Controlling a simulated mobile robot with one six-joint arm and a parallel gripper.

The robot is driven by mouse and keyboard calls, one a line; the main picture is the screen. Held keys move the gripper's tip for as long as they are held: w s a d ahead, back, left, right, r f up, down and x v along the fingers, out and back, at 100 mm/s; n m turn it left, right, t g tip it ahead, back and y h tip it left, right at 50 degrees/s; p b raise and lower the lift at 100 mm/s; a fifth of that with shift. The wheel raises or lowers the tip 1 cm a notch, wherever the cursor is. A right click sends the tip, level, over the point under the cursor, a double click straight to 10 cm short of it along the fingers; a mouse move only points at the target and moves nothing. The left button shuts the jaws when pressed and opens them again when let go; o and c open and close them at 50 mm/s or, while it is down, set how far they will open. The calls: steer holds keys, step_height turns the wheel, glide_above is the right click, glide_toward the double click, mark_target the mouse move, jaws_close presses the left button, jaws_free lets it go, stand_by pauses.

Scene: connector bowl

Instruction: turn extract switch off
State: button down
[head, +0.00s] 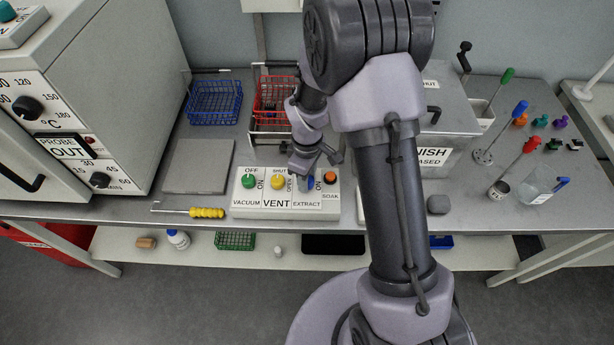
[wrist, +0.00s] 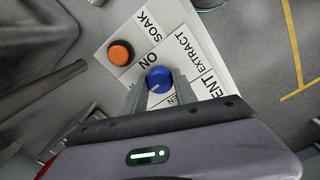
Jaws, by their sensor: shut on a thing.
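The white control panel (head: 246,207) stands at the bench's front edge. Its extract switch is a blue knob (head: 310,183) above the EXTRACT label. In the wrist view the blue knob (wrist: 160,75) sits between the two fingers of my gripper (wrist: 158,90), which is shut on it. A pale mark on the knob points toward the lower left of that view. An ON label (wrist: 148,60) shows beside the knob; its OFF label is not visible. In the head view my gripper (head: 304,178) covers part of the knob and its labels.
On the panel, a green VACUUM knob (head: 248,181) and yellow VENT knob (head: 278,181) lie left of my gripper. An orange SOAK button (head: 330,177) is close on the right. A yellow-handled tool (head: 206,213) lies left of the panel. A red basket (head: 272,92) stands behind.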

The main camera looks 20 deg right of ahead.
steer(key=c, duration=1)
jaws_free()
step_height(320, 180, up, 17)
steer(key=p, duration=0.5)
steer(key=shift+r, duration=0.2)
